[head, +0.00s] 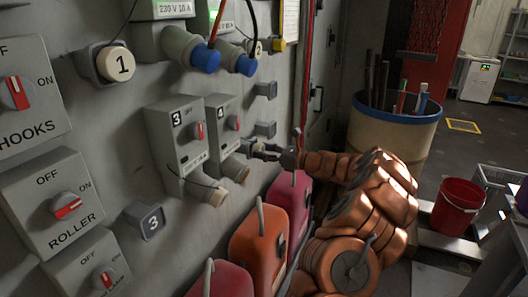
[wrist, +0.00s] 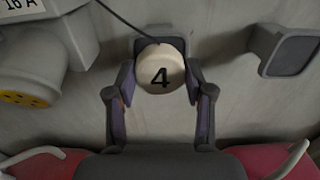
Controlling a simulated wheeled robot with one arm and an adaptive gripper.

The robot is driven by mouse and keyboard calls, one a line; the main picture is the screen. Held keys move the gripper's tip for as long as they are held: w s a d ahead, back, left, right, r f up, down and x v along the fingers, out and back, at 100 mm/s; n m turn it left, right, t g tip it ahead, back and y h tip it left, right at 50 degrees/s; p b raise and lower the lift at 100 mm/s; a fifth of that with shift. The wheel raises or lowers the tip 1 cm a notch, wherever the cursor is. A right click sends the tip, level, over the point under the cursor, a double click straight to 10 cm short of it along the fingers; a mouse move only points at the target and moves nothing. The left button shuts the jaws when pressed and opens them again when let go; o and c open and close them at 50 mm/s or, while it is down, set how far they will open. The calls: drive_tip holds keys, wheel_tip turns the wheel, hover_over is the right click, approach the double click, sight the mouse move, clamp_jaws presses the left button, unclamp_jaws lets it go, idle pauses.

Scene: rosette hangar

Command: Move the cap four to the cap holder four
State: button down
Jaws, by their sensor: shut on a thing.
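Cap four (wrist: 161,70) is a round cream cap with a black "4" and a dark cord running to its top. My gripper (wrist: 159,78) is shut on it, with one finger on each side. Directly behind the cap in the wrist view is a dark grey square holder (wrist: 142,46) on the wall. Its number is hidden, and I cannot tell whether the cap touches it. In the head view my gripper (head: 262,150) is at the wall, just right of the socket box marked 4 (head: 222,123). The cap is too small to make out there.
Another grey holder (wrist: 290,52) is to the right in the wrist view. A socket with a yellow face (wrist: 28,98) is at left. Red and orange jerrycans (head: 258,240) stand below my arm. A barrel (head: 395,128) with rods and a red bucket (head: 458,207) are at right.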

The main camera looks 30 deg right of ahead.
drive_tip(key=shift+w+a, duration=0.25)
drive_tip(key=shift+w, duration=0.15)
idle(0.4)
drive_tip(key=shift+c, duration=1.7)
unclamp_jaws()
drive_tip(key=v, duration=1.2)
